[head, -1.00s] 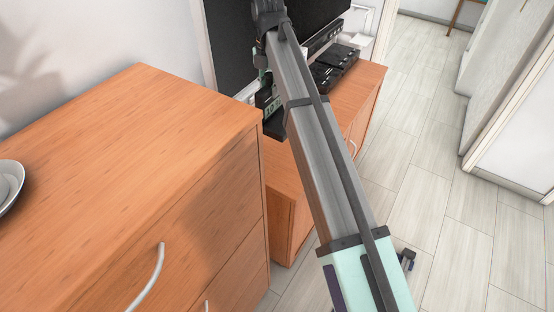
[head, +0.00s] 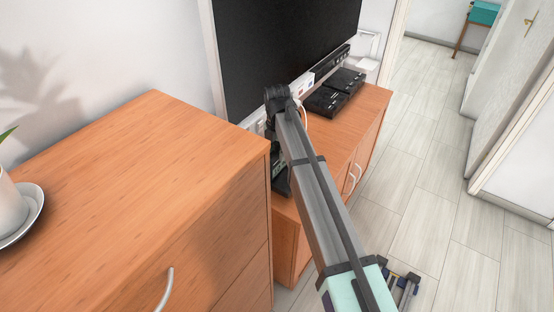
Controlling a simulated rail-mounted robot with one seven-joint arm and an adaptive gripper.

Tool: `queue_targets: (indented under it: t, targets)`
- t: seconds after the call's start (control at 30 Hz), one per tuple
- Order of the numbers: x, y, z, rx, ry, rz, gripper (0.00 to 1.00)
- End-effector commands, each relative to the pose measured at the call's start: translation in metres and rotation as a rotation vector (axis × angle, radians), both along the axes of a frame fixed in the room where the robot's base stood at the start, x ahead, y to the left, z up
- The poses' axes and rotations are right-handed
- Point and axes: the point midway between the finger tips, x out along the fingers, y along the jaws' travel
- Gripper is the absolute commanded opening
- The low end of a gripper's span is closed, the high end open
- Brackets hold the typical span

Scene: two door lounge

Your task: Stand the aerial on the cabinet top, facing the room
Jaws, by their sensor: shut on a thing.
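The low orange-brown wood cabinet (head: 366,108) stands at the back, below a large dark television. A taller wood chest (head: 150,170) is at the near left, with its top mostly bare. My arm reaches over the low cabinet, its dark end joint (head: 278,98) in front of the television. Dark parts with a pale green patch show under the arm, beside the chest's edge; I cannot make them out. My gripper is not clearly seen and seems hidden behind the arm or the chest. I cannot identify the aerial.
A soundbar (head: 331,65) and black boxes (head: 335,93) occupy the low cabinet's back and right. A white item (head: 303,83) is near the soundbar. A potted plant's saucer (head: 30,218) is on the chest. Pale floor (head: 440,185) is open at right.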

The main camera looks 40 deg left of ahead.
Motion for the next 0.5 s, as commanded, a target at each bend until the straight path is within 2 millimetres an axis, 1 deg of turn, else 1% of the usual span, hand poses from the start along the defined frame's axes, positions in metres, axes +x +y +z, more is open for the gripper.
queue_targets:
  t: [0.13,0.33,0.4,0.5]
  targets:
    - [0.0,0.0,-0.01,0.0,0.0,0.0,0.0]
    - [0.0,0.0,-0.035,-0.001,0.001,0.0,0.0]
    - [0.0,0.0,-0.04,-0.001,0.0,0.0,0.0]
    - [0.0,0.0,-0.041,0.0,-0.001,0.0,0.0]
